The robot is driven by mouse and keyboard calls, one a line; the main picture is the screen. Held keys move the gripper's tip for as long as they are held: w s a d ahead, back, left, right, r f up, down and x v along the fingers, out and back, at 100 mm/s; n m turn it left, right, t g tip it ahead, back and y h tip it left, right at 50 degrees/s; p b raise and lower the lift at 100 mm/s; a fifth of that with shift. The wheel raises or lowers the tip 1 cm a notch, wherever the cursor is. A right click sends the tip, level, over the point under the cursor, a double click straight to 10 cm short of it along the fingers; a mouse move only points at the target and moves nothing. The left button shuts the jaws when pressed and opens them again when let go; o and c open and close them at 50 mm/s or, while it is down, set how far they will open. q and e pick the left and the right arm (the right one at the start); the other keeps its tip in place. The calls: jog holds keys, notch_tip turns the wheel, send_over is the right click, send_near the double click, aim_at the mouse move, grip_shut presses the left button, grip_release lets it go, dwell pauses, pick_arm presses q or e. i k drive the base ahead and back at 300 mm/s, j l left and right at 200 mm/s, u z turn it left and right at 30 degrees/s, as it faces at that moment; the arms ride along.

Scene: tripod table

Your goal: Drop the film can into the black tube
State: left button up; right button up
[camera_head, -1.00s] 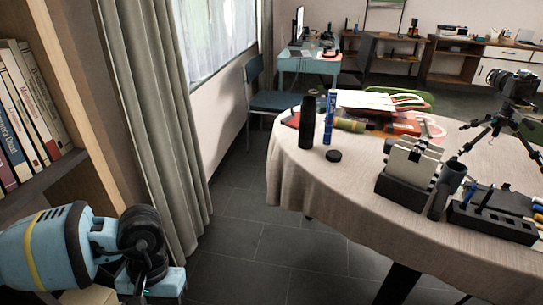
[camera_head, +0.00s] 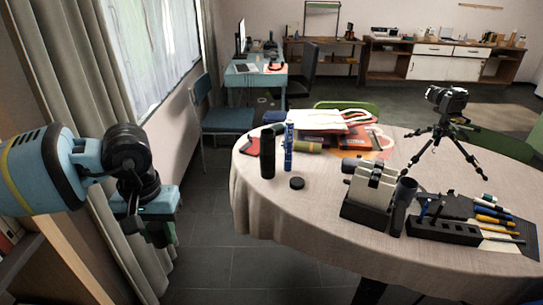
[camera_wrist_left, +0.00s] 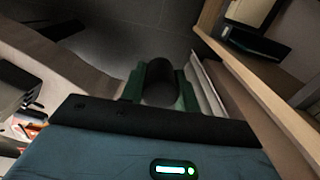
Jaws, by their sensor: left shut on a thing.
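My left gripper (camera_head: 160,235) is off the table, to its left, near the curtain. In the left wrist view, its green fingers (camera_wrist_left: 160,92) are shut on a dark cylinder, which I take as the film can (camera_wrist_left: 160,80). In the head view the can is not clearly made out. A dark upright tube with an open-looking top (camera_head: 403,207) stands on the table by a grey-and-cream device. A taller black cylinder (camera_head: 267,153) stands further left; I cannot tell whether it is open. My right gripper is not in view.
The round table (camera_head: 275,222) has a beige cloth. A black disc (camera_head: 297,183), a blue tube (camera_head: 289,147), a tripod camera (camera_head: 440,115) and a black organiser (camera_head: 440,229) stand on it. A wooden shelf (camera_wrist_left: 255,90) is close beside my left gripper. The table's left front is clear.

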aim_at(268, 175)
jog(key=i+j+z, duration=0.15)
jog(key=i+z, duration=0.2)
jog(key=i, duration=0.2)
jog(key=i+j+z, duration=0.35)
jog(key=i, duration=0.2)
jog(key=i+j+z, duration=0.35)
jog(key=i, duration=0.15)
